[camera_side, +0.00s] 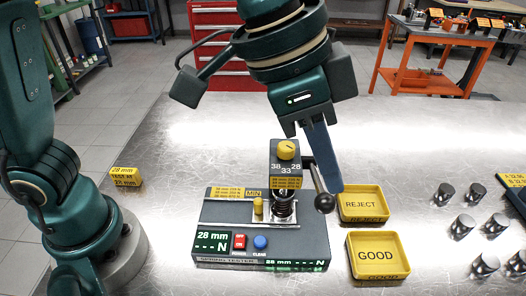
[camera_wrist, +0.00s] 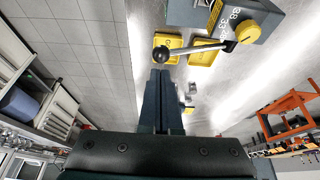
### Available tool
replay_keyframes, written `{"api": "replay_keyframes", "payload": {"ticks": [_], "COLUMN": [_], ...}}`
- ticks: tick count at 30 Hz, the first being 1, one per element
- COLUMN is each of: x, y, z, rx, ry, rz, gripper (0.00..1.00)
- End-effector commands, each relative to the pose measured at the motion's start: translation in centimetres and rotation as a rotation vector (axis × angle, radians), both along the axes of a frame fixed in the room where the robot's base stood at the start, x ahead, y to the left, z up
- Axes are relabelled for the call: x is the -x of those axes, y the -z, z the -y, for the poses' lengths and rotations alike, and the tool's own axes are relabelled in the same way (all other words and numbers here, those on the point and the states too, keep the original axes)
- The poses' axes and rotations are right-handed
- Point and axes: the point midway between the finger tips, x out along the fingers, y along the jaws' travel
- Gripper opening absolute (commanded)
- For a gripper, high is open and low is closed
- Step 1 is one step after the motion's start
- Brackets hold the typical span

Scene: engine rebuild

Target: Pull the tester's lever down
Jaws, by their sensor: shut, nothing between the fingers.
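The spring tester (camera_side: 262,235) stands on the metal table, with a yellow knob on its head and a spring (camera_side: 283,207) under the head. Its lever (camera_side: 316,180) slopes down to the right from the head and ends in a dark ball knob (camera_side: 325,203). The lever and ball also show in the wrist view (camera_wrist: 142,55). My gripper (camera_side: 334,188) is shut and empty, pointing down. In the side view its fingertips appear just right of and slightly above the ball; I cannot tell if they touch. In the wrist view the fingertips (camera_wrist: 160,74) lie just below the ball.
A yellow REJECT tray (camera_side: 377,191) and a yellow GOOD tray (camera_side: 400,272) stand right of the tester. Several metal cylinders (camera_side: 463,224) stand farther right. A small yellow block (camera_side: 125,177) sits at the left. The table behind the tester is clear.

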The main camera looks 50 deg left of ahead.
Motion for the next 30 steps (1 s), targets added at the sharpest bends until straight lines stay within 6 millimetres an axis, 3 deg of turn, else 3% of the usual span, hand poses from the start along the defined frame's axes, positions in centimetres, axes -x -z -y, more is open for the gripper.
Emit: {"api": "replay_keyframes", "payload": {"ticks": [30], "x": [0.1], "y": [3.1], "z": [0.0], "rx": [-0.002], "ry": [0.001], "rz": [-0.001], "gripper": [0.0]}}
